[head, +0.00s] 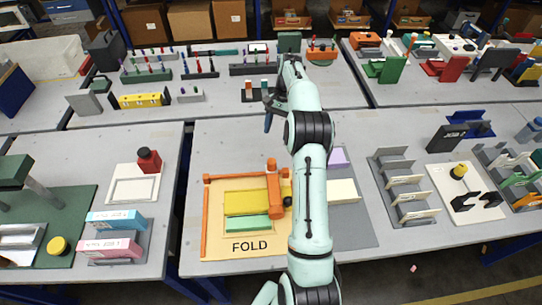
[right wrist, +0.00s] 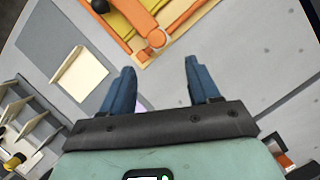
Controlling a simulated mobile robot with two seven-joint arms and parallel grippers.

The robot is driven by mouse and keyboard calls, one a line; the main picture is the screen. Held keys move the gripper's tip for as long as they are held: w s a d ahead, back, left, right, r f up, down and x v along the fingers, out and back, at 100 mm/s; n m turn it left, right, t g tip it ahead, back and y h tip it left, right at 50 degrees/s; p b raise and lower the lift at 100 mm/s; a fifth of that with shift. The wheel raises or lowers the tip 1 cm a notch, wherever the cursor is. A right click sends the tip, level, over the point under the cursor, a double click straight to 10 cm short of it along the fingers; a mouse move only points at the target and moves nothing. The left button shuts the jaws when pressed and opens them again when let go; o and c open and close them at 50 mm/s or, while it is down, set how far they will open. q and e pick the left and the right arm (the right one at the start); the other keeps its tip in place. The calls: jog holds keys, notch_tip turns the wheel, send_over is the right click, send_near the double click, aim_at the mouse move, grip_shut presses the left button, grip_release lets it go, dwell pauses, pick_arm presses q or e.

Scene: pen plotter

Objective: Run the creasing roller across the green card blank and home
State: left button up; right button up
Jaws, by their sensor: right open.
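The green card blank (head: 246,230) lies on the tan board marked FOLD, just in front of a yellow panel (head: 245,203). The orange creasing roller bar (head: 273,192) stands across the right end of the yellow panel, with a dark round knob (head: 287,201) on its right side. The bar (right wrist: 140,18) and black knob (right wrist: 100,5) also show at the top of the right wrist view. My right gripper (head: 268,115) is beyond the board, at the far edge of the table. Its blue fingers (right wrist: 160,78) are apart with nothing between them. My right arm hides part of the area right of the board. My left gripper is not in view.
Right of the board, a grey mat holds a cream pad (head: 342,190) and a lilac pad (head: 337,158). A slotted grey rack (head: 404,185) stands farther right. A back table carries markers and small tools. The grey table strip behind the board is clear.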

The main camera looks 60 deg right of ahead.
aim_at(272, 160)
jog(key=x, duration=0.4)
jog(key=b+x, duration=0.1)
jog(key=x, duration=0.3)
jog(key=b+x, duration=0.1)
jog(key=x, duration=0.3)
jog(key=shift+s+f, duration=0.15)
jog(key=shift+s, duration=0.2)
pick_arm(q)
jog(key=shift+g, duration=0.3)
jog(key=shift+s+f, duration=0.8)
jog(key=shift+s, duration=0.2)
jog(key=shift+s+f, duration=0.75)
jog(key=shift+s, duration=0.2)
pick_arm(e)
jog(key=shift+a+f, duration=0.25)
jog(key=shift+f, duration=0.3)
jog(key=shift+w, duration=0.1)
grip_shut()
